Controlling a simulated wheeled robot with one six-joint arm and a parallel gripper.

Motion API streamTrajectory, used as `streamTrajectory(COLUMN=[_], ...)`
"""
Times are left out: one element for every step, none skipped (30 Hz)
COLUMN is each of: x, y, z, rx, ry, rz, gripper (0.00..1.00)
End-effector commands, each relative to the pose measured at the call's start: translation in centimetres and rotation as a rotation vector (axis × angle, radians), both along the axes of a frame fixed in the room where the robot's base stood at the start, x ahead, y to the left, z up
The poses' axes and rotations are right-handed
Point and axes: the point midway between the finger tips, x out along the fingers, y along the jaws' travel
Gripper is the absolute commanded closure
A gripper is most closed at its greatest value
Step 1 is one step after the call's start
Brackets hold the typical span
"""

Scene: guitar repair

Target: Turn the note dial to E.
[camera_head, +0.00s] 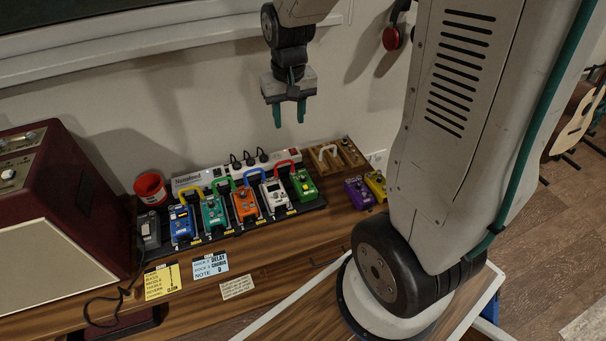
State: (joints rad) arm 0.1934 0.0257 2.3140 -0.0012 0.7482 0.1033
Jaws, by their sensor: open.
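My gripper (289,115) is open and empty. Its two green fingers point down, in the air above the back of the bench. I cannot tell for sure which knob is the note dial, and no letter marks on a dial can be read. A wooden box (352,152) at the back right of the bench has a small knob on top; it is below and to the right of my gripper. A light blue card (209,265) at the bench front reads delay, chorus and note, with one letter too small to read surely.
A white power strip (220,173) with plugs lies behind. Purple (358,194) and yellow (376,184) pedals sit right. A red cup (151,188) and an amplifier (62,215) stand left.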

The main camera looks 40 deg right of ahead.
Motion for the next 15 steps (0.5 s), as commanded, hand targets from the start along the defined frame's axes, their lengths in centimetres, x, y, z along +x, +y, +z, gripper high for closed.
streamTrajectory(x=[1.3, 1.9, 2.8, 3.4, 4.0, 4.6, 5.0, 5.4, 5.7, 6.0, 6.2, 6.3, 6.4, 6.5, 6.5], y=[-1.0, -1.6, -2.4, -2.9, -3.5, -4.3, -4.8, -5.3, -6.0, -6.4, -6.8, -7.3, -7.7, -7.9, -8.2], z=[-2.4, -3.6, -5.4, -6.7, -8.1, -10.0, -11.4, -12.7, -14.5, -15.8, -17.0, -18.5, -19.5, -20.4, -21.5], rx=[0.004, 0.005, 0.007, 0.007, 0.008, 0.01, 0.011, 0.011, 0.013, 0.013, 0.014, 0.015, 0.015, 0.016, 0.016], ry=[0.017, 0.02, 0.024, 0.026, 0.029, 0.033, 0.036, 0.038, 0.042, 0.044, 0.045, 0.048, 0.048, 0.049, 0.05], rz=[-0.027, -0.041, -0.062, -0.077, -0.092, -0.111, -0.125, -0.138, -0.157, -0.169, -0.18, -0.194, -0.203, -0.212, -0.221], gripper=[0.6, 0.6, 0.6, 0.6, 0.6, 0.6, 0.6, 0.6, 0.6, 0.6, 0.6, 0.6, 0.6, 0.6, 0.6])
